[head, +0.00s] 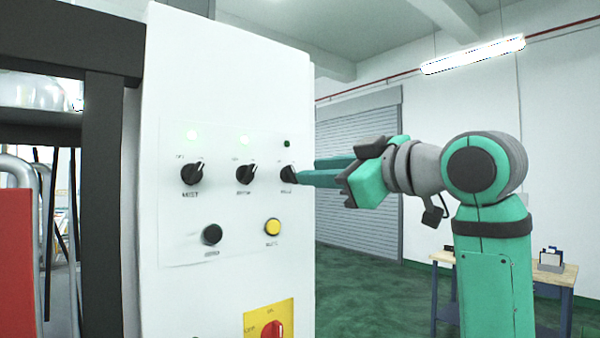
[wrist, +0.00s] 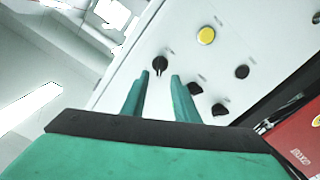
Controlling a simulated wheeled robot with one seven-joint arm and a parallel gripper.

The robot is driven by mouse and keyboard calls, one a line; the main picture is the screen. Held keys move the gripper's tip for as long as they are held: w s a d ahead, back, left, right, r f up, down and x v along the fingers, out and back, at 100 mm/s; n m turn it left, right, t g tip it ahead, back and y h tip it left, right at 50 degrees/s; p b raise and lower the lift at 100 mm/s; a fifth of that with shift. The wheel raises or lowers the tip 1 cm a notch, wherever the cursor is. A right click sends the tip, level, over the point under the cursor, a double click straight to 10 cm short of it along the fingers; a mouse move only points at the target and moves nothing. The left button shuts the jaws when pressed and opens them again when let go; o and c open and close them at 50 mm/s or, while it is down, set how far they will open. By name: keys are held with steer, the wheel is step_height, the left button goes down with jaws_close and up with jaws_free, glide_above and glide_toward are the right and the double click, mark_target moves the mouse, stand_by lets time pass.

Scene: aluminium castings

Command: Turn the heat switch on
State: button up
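A white control panel (head: 225,215) carries three black rotary switches in a row, the left one (head: 192,172), the middle one (head: 245,174) and the right one (head: 289,174). The labels are too blurred to read, so I cannot tell by name which is heat. Green lamps glow above the left and middle switches; the lamp (head: 287,143) above the right switch is dark. My gripper (head: 299,178) is open at the right switch. In the wrist view my gripper (wrist: 160,76) has its fingers apart, with that switch (wrist: 160,64) between and just beyond the tips; contact is unclear.
Below the switches are a black button (head: 212,235) and a yellow button (head: 272,226). A red knob on a yellow plate (head: 256,323) sits lower. A dark frame (head: 104,180) stands left of the panel. A workbench (head: 560,272) is at the right; green floor between is clear.

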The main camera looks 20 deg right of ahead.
mark_target(294, 172)
steer(key=shift+x, duration=2.7)
steer(key=shift+d, duration=0.1)
steer(key=shift+c, duration=0.3)
jaws_close()
